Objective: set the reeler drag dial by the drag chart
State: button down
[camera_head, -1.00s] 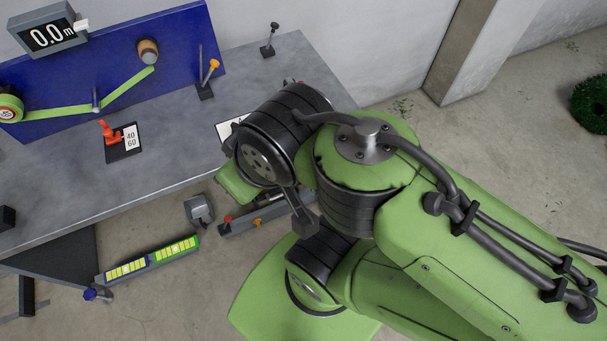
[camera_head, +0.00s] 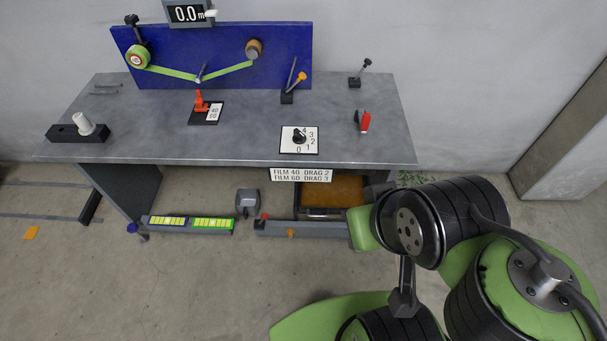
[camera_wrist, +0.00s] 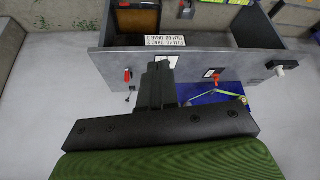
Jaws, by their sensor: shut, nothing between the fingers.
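The drag dial (camera_head: 299,139) is a black knob on a white plate numbered 0 to 4, near the bench's front edge. I cannot tell surely which number its pointer meets. The drag chart (camera_head: 301,176) hangs below that edge and reads FILM 40 DRAG 2, FILM 60 DRAG 3. A red film lever (camera_head: 200,102) stands by a 40/60 plate (camera_head: 213,111); its setting is unclear. My gripper (camera_wrist: 158,75) is shut and empty in the wrist view, its fingers partly covering the dial plate (camera_wrist: 167,62). It appears apart from the dial.
A blue panel (camera_head: 225,72) carries green film and rollers, with a 0.0 m display (camera_head: 188,14) above. The bench front around the dial is clear.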

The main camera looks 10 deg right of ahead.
aim_at(298, 138)
jog(key=i+j, duration=0.5)
jog(key=i, duration=0.15)
jog(key=i+j, duration=0.5)
jog(key=i, duration=0.15)
